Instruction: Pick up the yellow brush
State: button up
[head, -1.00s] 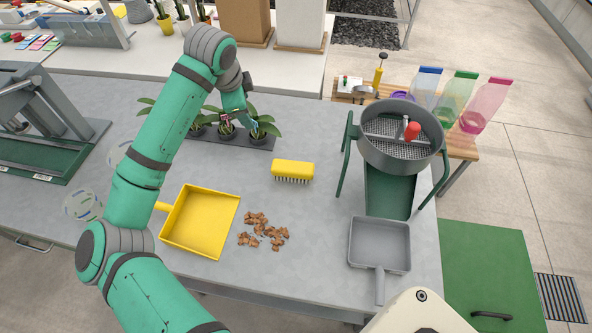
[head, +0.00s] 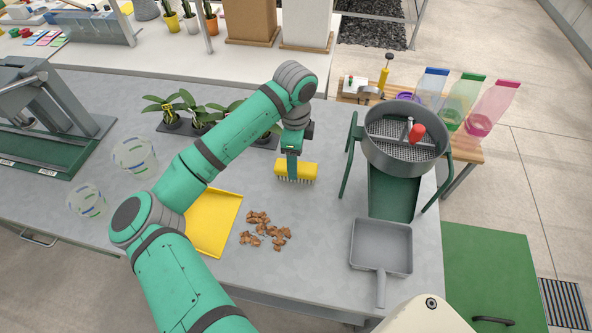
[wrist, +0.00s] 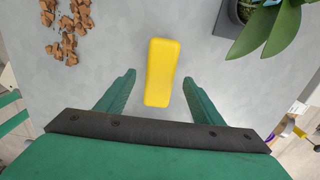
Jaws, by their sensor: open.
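The yellow brush (head: 306,171) lies bristles down on the grey bench, with the middle of its back partly hidden by my gripper in the head view. In the wrist view the brush (wrist: 161,72) runs lengthwise away from me, and its near end lies between the fingers. My gripper (head: 292,178) is above the brush. In the wrist view my gripper (wrist: 159,88) is open, with one finger on each side of the brush and a gap on both sides. I cannot tell how far above the bench the fingertips are.
Brown bark chips (head: 265,231) lie in front of the brush. A yellow dustpan (head: 213,225) is at left, partly behind my arm. A grey scoop (head: 381,246) and a green sieve stand (head: 404,135) are at right. Potted orchids (head: 200,115) stand behind.

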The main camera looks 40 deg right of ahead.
jog(key=shift+f, duration=1.9)
jog(key=c, duration=1.2)
jog(key=shift+o, duration=0.2)
jog(key=shift+r, duration=0.1)
jog(key=shift+r, duration=0.55)
jog(key=s+a+r, duration=0.8)
jog(key=a+r, duration=0.3)
jog(key=shift+s+r, duration=0.25)
jog(key=shift+r, duration=0.15)
jog(key=shift+a, duration=0.1)
